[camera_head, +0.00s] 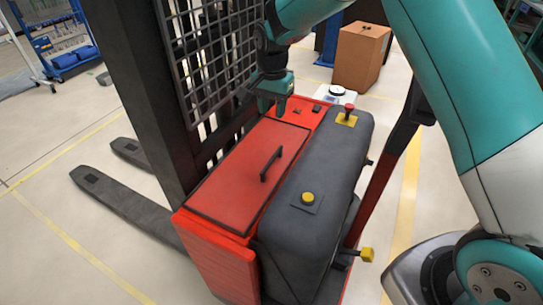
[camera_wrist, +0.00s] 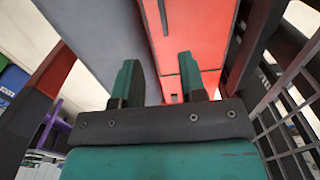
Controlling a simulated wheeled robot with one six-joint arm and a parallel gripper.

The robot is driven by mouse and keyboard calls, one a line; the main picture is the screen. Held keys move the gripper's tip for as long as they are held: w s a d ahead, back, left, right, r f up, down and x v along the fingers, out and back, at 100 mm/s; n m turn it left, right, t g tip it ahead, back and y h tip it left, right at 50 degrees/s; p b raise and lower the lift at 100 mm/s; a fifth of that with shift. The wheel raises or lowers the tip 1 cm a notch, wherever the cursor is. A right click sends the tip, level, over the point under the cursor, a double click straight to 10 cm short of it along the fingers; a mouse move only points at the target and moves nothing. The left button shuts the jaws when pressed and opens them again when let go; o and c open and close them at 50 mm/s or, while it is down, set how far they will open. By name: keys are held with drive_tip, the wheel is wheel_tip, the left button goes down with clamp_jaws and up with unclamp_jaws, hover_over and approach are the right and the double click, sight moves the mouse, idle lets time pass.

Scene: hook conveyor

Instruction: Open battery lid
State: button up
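The battery lid (camera_head: 235,175) is a flat red panel on top of the red pallet truck, and it lies closed. A black bar handle (camera_head: 271,163) stands on it. My gripper (camera_head: 273,110) is above the far end of the lid, apart from the handle. In the wrist view my gripper (camera_wrist: 159,65) has its two teal fingers spread with nothing between them. The red lid (camera_wrist: 195,30) shows beyond the fingers there, with a short dark bar at its left that looks like the handle (camera_wrist: 163,18).
A black mesh guard and mast (camera_head: 215,60) stand close left of the lid. A dark grey housing (camera_head: 320,165) with a yellow button (camera_head: 308,197) and a red knob (camera_head: 349,108) lies to its right. A cardboard box (camera_head: 361,55) stands behind.

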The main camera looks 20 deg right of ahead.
sight(272, 159)
wheel_tip(272, 159, down, 17)
drive_tip(key=p, duration=0.4)
drive_tip(key=shift+f, duration=0.15)
clamp_jaws()
